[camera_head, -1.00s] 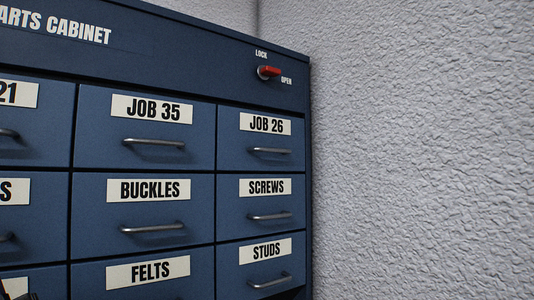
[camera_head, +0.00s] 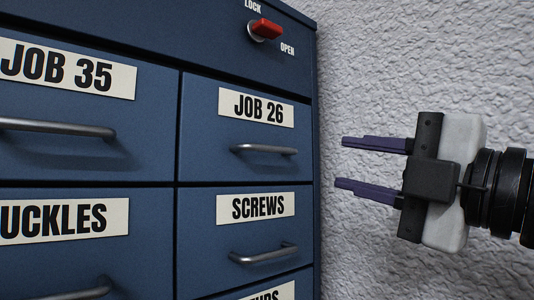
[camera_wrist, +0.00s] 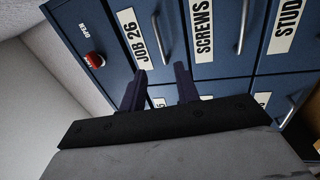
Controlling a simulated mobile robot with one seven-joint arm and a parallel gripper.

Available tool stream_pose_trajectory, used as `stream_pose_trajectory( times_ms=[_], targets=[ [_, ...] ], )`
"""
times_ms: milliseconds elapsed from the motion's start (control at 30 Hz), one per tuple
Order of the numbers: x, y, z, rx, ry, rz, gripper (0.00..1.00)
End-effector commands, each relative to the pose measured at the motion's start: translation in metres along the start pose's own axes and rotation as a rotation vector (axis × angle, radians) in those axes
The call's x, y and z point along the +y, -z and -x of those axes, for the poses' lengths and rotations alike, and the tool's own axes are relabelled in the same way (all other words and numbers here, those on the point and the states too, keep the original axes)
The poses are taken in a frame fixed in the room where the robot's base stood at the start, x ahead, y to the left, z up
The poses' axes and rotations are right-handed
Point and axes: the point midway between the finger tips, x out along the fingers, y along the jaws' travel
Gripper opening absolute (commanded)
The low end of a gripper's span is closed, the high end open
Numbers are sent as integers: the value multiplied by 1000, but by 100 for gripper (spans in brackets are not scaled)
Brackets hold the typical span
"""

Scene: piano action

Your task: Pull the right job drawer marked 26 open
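The JOB 26 drawer (camera_head: 205,130) is a blue drawer at the right end of its row, flush with its neighbours and closed. Its grey bar handle (camera_head: 264,149) runs sideways below the white label (camera_head: 256,107). In the wrist view the JOB 26 label (camera_wrist: 132,38) and handle (camera_wrist: 161,40) show ahead of the fingers. My gripper (camera_head: 342,163) is to the right of the drawer in the head view, with its two purple fingers apart, one above the other, pointing left. Nothing is between them. The fingers also show in the wrist view (camera_wrist: 160,85), apart from the handle.
A red knob (camera_head: 267,30) marked LOCK and OPEN sits above the drawer. The SCREWS drawer (camera_head: 205,245) is below, its handle (camera_head: 264,254) sticking out. The JOB 35 drawer (camera_head: 150,130) is to the left. A rough white wall (camera_head: 400,60) stands at the right.

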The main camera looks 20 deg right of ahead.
Motion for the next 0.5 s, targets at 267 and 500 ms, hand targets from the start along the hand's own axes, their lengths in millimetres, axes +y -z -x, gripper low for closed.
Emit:
stream_pose_trajectory(
  times_ms=[267,500],
  targets=[
    [5,3,-3,-10,29,39,32],
    [5,3,-53,-10,29,37,32]
  ],
)
